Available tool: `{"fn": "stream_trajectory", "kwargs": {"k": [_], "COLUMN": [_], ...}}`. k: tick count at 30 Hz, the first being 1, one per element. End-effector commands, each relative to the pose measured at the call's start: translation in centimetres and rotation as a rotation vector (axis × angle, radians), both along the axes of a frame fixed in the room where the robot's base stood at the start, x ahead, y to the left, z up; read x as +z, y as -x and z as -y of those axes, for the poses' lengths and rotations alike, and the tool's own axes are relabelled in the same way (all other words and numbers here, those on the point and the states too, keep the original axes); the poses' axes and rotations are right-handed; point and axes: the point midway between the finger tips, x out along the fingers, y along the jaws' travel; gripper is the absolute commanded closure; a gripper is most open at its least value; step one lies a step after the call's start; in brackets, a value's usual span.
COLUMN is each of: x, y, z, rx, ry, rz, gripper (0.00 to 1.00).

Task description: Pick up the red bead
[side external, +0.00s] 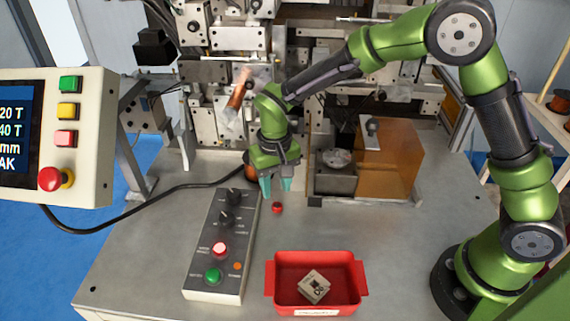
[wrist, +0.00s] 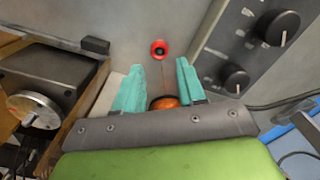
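The red bead (side external: 277,208) lies on the grey table, to the right of the control box. In the wrist view the red bead (wrist: 159,48) is a small red ring with a dark centre, beyond the fingertips. My gripper (side external: 276,190) has teal fingers pointing down, a little behind and above the bead in the side view. In the wrist view my gripper (wrist: 159,85) is open, with a clear gap between the fingers and nothing held. An orange-brown spool (wrist: 164,102) shows between the fingers near the palm, and a thin line runs from it towards the bead.
A control box (side external: 222,240) with knobs and buttons stands left of the bead. A red tray (side external: 284,291) holding a small beige part sits in front. A metal block (side external: 336,180) and an amber cover (side external: 388,160) stand to the right. The winder machine (side external: 228,70) rises behind.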

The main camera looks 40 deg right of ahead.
Motion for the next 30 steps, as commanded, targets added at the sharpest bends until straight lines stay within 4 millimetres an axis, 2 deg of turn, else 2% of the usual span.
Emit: {"fn": "stream_trajectory", "kwargs": {"k": [4,12,20,21,28,30], "x": [-1.2,-5.0,-5.3,-5.3,-5.3,-5.3], "y": [0.1,0.3,0.2,0.2,0.2,0.2], "z": [0.0,0.0,0.0,0.0,0.0,0.0], "rx": [0.000,-0.002,-0.001,-0.001,0.000,0.000], "ry": [0.000,0.000,-0.001,-0.001,-0.001,-0.001], "rz": [-0.002,-0.003,0.000,0.000,0.001,0.001], "gripper": [0.60,0.60,0.60,0.62,0.97,1.00]}}
